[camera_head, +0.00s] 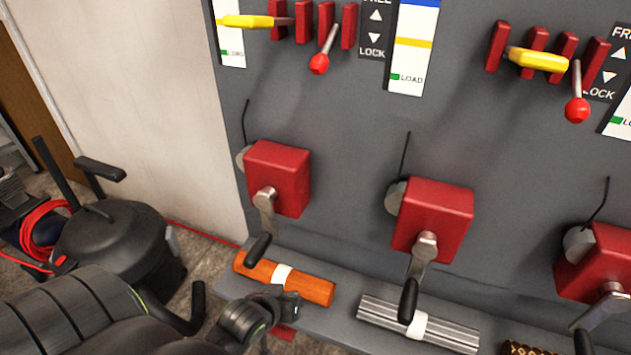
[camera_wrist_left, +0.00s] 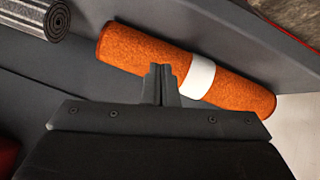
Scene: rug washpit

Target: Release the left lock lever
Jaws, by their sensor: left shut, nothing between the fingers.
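The left lock lever (camera_head: 318,63) is a short metal rod with a red ball knob, between red plates at the top of the grey panel. It tilts down, on the side of the LOCK word on the FREE/LOCK label (camera_head: 374,30) to its right. A second red-knobbed lever (camera_head: 577,108) hangs down at the upper right. My left gripper (camera_head: 292,302) is far below the left lever, near an orange rolled rug. In the left wrist view its fingers (camera_wrist_left: 160,72) are together and empty, in front of the rug. My right gripper is not in view.
Yellow-handled levers (camera_head: 248,21) sit beside the red plates. Red crank boxes (camera_head: 280,178) jut from the panel between gripper and lever. The orange rug (camera_head: 318,290) and grey striped rug (camera_head: 445,333) lie on the ledge below. A black canister machine (camera_head: 118,250) stands at left.

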